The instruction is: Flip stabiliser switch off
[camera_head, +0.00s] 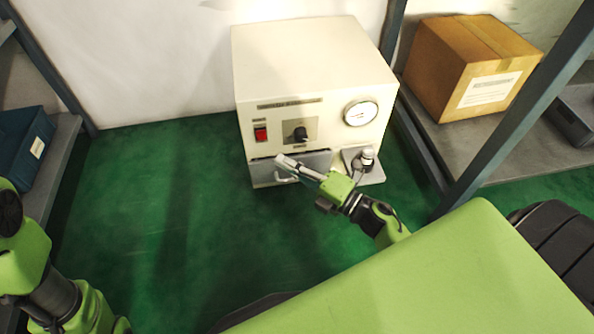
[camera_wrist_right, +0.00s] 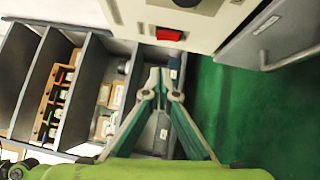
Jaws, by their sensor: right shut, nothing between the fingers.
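The red switch (camera_head: 260,134) is on the left of the cream cabinet's (camera_head: 305,68) front face. It also shows in the right wrist view (camera_wrist_right: 169,34), above the fingertips. Which way it is tipped I cannot tell. My right gripper (camera_head: 281,161) is shut and empty, in front of the cabinet's lower front, below and right of the switch in the head view and apart from it. Its fingers meet at the tips in the right wrist view (camera_wrist_right: 163,77). My left arm shows at the lower left of the head view, but its gripper is not visible.
A black knob (camera_head: 300,134) and a round gauge (camera_head: 361,113) are right of the switch. A grey drawer front with a handle (camera_head: 286,179) lies below. A metal fitting (camera_head: 367,157) stands at the lower right. A cardboard box (camera_head: 470,65) is on the right shelf. Green floor is clear at left.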

